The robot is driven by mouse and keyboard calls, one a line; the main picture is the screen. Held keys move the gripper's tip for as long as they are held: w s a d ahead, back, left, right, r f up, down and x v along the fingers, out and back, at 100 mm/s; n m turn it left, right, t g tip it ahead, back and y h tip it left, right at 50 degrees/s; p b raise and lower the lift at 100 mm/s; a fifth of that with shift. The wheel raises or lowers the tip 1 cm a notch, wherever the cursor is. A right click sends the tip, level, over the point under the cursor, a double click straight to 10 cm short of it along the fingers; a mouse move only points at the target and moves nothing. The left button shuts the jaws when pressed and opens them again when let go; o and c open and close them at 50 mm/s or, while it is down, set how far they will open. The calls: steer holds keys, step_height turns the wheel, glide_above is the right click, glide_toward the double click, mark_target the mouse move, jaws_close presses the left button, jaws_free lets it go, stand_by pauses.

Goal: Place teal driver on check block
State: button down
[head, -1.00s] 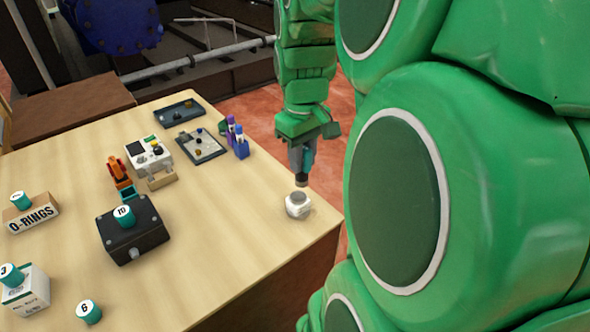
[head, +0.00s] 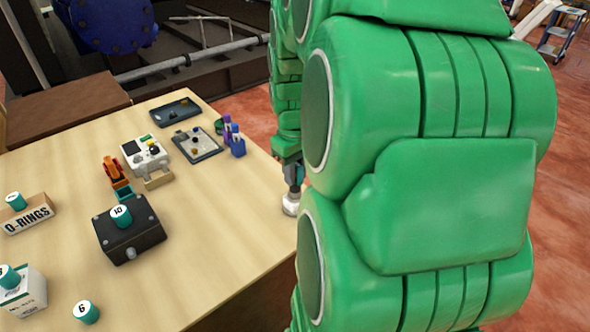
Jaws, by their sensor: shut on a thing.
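My gripper (head: 290,170) points down at the right edge of the table, partly covered by my own green arm. It is shut on a narrow upright tool, which I take to be the teal driver (head: 293,189); only a small grey and dark part of it shows. Directly below is a small white block (head: 290,205), which looks like the check block. The tool's lower end appears at or just above the block's top; I cannot tell whether they touch. My arm hides the block's right side.
On the table (head: 215,240) stand a black box (head: 130,242) with a teal cap marked 10, a white device (head: 146,157), an orange-and-teal tool (head: 115,175), two dark trays (head: 176,111) and small blue and purple bottles (head: 237,147). An O-RINGS box (head: 28,217) is at left.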

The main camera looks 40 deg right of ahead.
steer(key=c, duration=0.9)
jaws_free()
steer(key=shift+c, duration=0.2)
step_height(320, 180, up, 12)
steer(key=shift+r, duration=0.1)
steer(key=s+a+f+g, duration=0.1)
steer(key=s+a+f, duration=0.4)
steer(key=s+a, duration=0.3)
steer(key=s+a+f, duration=0.4)
steer(key=s+a, duration=0.5)
steer(key=a, duration=0.4)
steer(key=shift+a+f+g, duration=0.4)
